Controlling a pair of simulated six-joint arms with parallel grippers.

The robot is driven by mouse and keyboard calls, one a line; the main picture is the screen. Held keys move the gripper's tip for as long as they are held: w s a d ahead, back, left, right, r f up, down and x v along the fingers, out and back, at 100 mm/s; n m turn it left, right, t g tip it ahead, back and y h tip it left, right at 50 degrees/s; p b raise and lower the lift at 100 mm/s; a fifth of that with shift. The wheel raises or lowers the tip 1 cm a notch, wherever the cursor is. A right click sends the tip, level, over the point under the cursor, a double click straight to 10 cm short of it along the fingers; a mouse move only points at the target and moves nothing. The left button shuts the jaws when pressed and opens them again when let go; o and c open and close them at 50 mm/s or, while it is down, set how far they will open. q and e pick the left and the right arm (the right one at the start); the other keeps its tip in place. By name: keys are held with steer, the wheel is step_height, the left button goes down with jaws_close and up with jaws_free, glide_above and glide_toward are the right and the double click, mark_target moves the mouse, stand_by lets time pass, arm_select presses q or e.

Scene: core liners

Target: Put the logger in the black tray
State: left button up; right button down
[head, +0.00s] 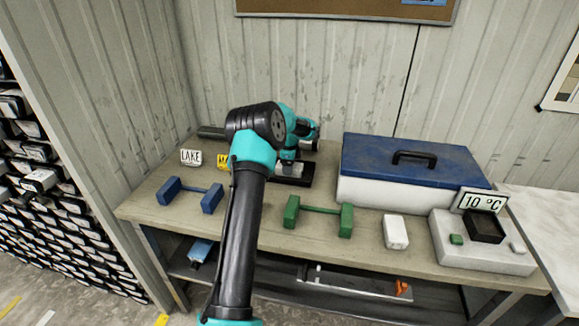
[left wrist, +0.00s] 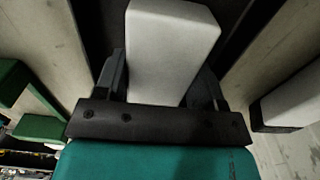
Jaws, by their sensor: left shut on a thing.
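My left gripper (head: 289,160) is over the black tray (head: 302,180) at the back middle of the bench. It is shut on a pale grey-white block, which I take to be the logger (head: 293,169); my arm hides part of it and of the tray. In the left wrist view the logger (left wrist: 168,45) sits between the two fingers (left wrist: 162,85), with a dark surface behind it. I cannot tell whether the logger touches the tray's floor. My right gripper is not in view.
A blue stand (head: 190,194) and a green stand (head: 318,215) are at the front. A blue-lidded cool box (head: 400,170), a small white box (head: 396,232) and a unit reading 10 °C (head: 470,245) are at right. LAKE (head: 191,157) and yellow (head: 223,162) signs are at left.

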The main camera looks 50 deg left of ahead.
arm_select(q)
steer(key=shift+f, duration=0.1)
steer(key=o, duration=1)
steer(key=shift+c, duration=0.2)
step_height(320, 180, up, 12)
stand_by(0.3)
